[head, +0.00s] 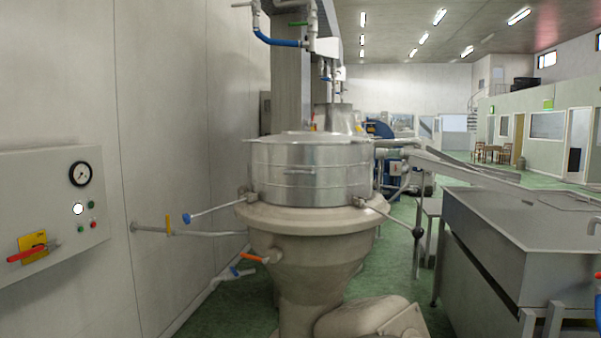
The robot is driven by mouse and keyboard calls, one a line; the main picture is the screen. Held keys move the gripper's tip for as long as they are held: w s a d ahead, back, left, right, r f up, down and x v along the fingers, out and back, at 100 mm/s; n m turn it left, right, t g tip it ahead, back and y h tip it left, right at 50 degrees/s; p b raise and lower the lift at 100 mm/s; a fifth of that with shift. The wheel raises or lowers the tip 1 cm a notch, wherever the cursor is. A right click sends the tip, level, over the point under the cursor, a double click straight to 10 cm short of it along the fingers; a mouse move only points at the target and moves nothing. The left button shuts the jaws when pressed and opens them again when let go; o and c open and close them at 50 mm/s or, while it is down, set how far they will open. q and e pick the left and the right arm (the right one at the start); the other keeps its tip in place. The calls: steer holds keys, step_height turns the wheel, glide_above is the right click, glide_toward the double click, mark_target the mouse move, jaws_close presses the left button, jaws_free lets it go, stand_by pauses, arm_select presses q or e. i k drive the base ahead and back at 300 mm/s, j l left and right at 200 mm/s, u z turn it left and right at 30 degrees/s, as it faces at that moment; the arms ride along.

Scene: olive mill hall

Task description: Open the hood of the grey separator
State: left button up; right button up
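The grey separator (300,250) stands in the middle of the head view. Its lower body is a beige-grey funnel shape with a wide rim. Its hood (310,170), a shiny steel cylinder with a flat top and a small handle on the front, sits down on the rim and looks closed. A clamp lever with a blue knob (187,218) sticks out to the left, and one with a black knob (418,232) to the right. I cannot tell whether the clamps are fastened. Neither of my grippers is recognisable in this view.
A control panel (50,215) with a gauge and red lever is on the left wall. A pipe (190,233) runs from the wall towards the separator. Pipes hang above, behind the hood. A large steel tank (520,245) stands at the right. Green floor (400,275) shows between.

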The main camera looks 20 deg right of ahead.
mark_target(288, 168)
steer(key=i+z, duration=0.15)
steer(key=z, duration=0.7)
steer(key=i+j+z, duration=0.9)
steer(key=j, duration=0.2)
steer(key=i+j+z, duration=0.1)
steer(key=j+z, duration=0.2)
steer(key=j, duration=0.1)
